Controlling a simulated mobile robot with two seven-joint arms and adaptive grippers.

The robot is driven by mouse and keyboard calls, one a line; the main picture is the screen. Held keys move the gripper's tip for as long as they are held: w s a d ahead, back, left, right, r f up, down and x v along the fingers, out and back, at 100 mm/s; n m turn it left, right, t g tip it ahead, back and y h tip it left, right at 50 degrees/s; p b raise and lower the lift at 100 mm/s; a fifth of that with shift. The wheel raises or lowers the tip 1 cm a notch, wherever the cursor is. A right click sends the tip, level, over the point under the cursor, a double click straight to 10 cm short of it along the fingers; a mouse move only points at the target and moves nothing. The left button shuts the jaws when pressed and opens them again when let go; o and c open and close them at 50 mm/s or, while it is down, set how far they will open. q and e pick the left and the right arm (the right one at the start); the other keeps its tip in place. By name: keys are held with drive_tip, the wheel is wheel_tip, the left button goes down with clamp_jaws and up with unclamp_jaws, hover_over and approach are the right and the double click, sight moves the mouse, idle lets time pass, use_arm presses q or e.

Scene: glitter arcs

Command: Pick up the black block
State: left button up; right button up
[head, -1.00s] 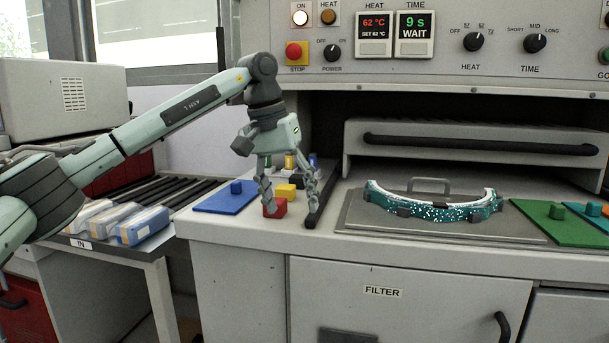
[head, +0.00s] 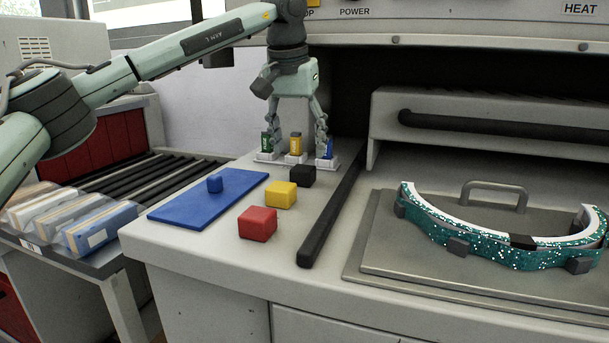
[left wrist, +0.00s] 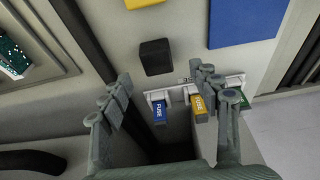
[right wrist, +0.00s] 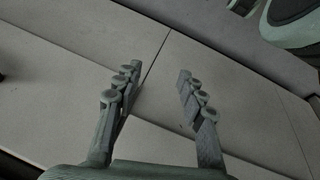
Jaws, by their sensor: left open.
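The black block (head: 302,175) sits on the grey counter, behind the yellow block (head: 281,194) and left of a dark rail. In the left wrist view the black block (left wrist: 155,57) lies beyond the fingertips, apart from them. My left gripper (head: 294,138) is open and empty; in the head view it points down over the fuse row behind the black block. It also shows in the left wrist view (left wrist: 160,92), fingers spread. My right gripper (right wrist: 157,80) is open and empty over a plain grey surface, out of the head view.
A red block (head: 258,222) lies nearer the front. A blue plate with a knob (head: 200,203) lies to the left. Green, yellow and blue fuses (head: 295,146) stand at the back. The dark rail (head: 330,212) divides off the plate with the teal arc (head: 470,250).

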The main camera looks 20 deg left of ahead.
sight(303, 168)
use_arm(q)
drive_tip(key=x, duration=0.5)
drive_tip(key=shift+s+d+f, duration=0.15)
drive_tip(key=c, duration=1.3)
